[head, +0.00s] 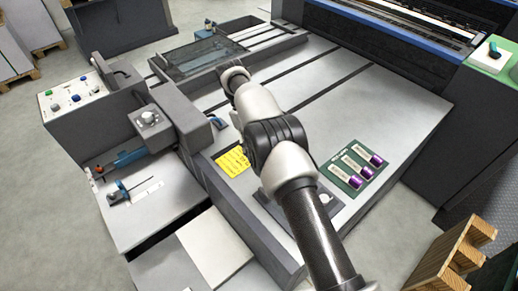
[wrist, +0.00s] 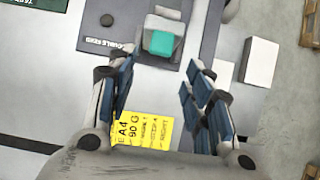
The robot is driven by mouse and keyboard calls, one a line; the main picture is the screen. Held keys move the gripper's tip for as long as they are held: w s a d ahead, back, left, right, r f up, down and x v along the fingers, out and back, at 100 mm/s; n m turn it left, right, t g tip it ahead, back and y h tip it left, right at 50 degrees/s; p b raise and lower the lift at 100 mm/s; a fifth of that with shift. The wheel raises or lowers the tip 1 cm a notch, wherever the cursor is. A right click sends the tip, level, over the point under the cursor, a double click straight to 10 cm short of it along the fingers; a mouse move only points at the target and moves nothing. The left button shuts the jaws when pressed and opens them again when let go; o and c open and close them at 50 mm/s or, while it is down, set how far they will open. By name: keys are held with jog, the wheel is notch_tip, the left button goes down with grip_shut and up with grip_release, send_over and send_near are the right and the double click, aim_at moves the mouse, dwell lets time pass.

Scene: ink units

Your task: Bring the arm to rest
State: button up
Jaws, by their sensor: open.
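My arm (head: 268,130) reaches from the bottom of the head view up over the grey machine's flat top, bent at its far end. My gripper (wrist: 160,68) shows in the wrist view with its two blue-padded fingers spread apart and nothing between them. Beyond the fingertips is a teal block (wrist: 161,44) on a light holder, on a dark plate with partly readable lettering. I cannot tell the gripper's height above it. In the head view the gripper itself is mostly hidden by my arm.
A yellow label (wrist: 143,131) lies below the fingers; it also shows in the head view (head: 233,161). A green panel with purple-ended cylinders (head: 352,166) lies right of my arm. A control box (head: 75,100) stands left. A wooden pallet (head: 455,258) is at lower right.

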dwell(0.4)
jog(key=s+d+r+m+t+y, duration=0.1)
jog(key=d+r, duration=0.2)
jog(key=r, duration=0.5)
jog(key=d+r+m+t+y, duration=0.1)
jog(key=d+r, duration=0.2)
jog(key=r, duration=0.5)
jog(key=s+d+r+m+t+y, duration=0.1)
jog(key=s+d+r+m+t, duration=0.1)
jog(key=s+d+r, duration=0.55)
jog(key=s+d+r+m+t+y, duration=0.1)
jog(key=s+d+r+m+t, duration=0.2)
jog(key=s, duration=0.9)
jog(key=s+d+f+m+t, duration=0.1)
jog(key=s+f, duration=0.1)
jog(key=s, duration=0.3)
jog(key=s+d+f+m, duration=0.1)
jog(key=s+d+f, duration=0.1)
jog(key=s, duration=0.4)
jog(key=shift+s+t, duration=0.2)
jog(key=shift+t, duration=0.2)
